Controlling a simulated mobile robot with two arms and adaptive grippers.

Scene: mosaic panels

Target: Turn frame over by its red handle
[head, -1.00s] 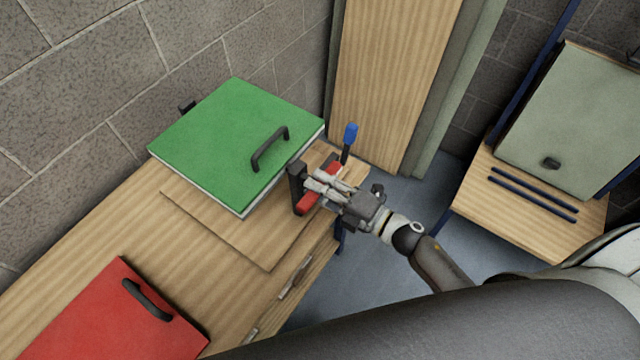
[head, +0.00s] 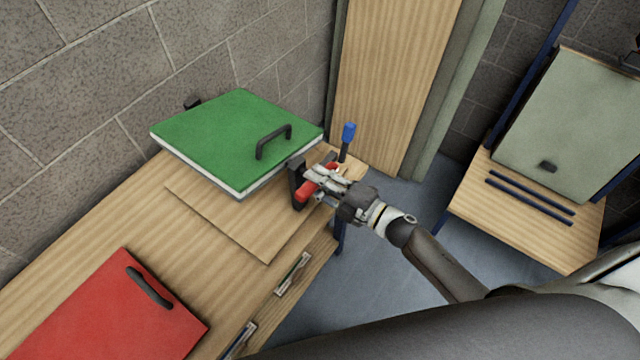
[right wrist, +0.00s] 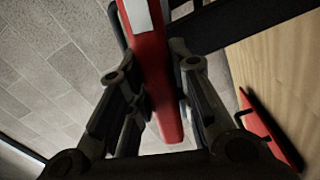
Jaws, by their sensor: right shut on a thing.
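The frame is a square green panel (head: 225,130) with a pale edge and a black pull on top. It stands above the far end of the wooden bench, tilted a little. A black upright (head: 296,184) is at its right side, with the red handle (head: 306,191) beside it. My right gripper (head: 319,180) is shut on the red handle, which it partly hides. In the right wrist view, a red bar (right wrist: 149,60) runs between the two fingers. My left gripper is in neither view.
A red panel (head: 105,310) with a black pull lies on the bench's near end. A post with a blue top (head: 348,133) stands close behind my gripper. Block wall borders the bench. A grey-green panel (head: 565,125) stands at right; the floor between is clear.

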